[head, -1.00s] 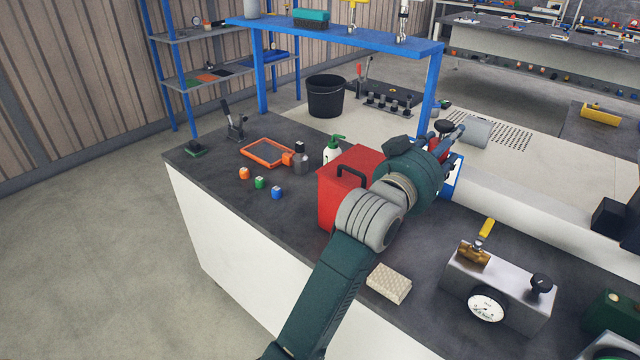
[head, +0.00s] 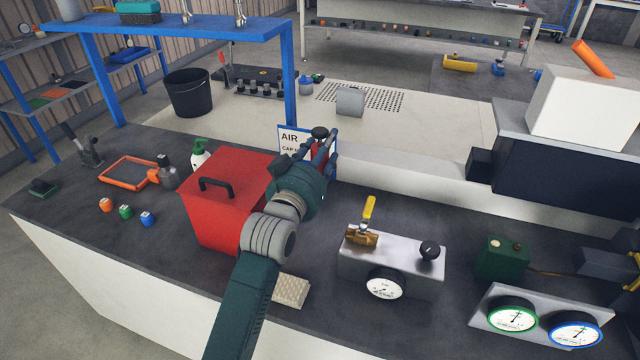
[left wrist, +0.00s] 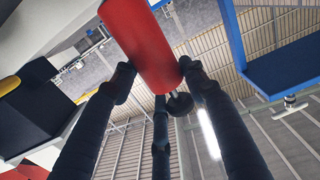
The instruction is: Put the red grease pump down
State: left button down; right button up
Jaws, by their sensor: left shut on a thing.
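My left gripper (head: 322,152) is above the dark bench, toward its back edge, just right of the red box. It is shut on the red grease pump, a red cylinder that shows large in the left wrist view (left wrist: 142,45) between the dark fingers (left wrist: 160,88). A round black knob (left wrist: 180,103) sits at the pump's end. In the head view my wrist and fingers hide most of the pump, so I cannot tell its height above the bench. My right gripper is not in view.
A red box (head: 225,205) with a black handle stands left of my wrist. An AIR sign (head: 291,137) is behind the gripper. A valve block (head: 390,262) with gauge stands to the right. A beige block (head: 291,290) lies in front.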

aim_at(323, 167)
pick_arm(q)
notch_tip(323, 167, down, 5)
jog(key=shift+f, duration=0.1)
notch_tip(323, 167, down, 5)
jog(key=shift+r, duration=0.1)
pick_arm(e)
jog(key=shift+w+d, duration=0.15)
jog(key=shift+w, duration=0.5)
pick_arm(q)
jog(key=c, duration=1)
grip_release()
jog(key=shift+f, duration=0.2)
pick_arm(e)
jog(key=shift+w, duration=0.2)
pick_arm(q)
jog(key=shift+r, duration=0.1)
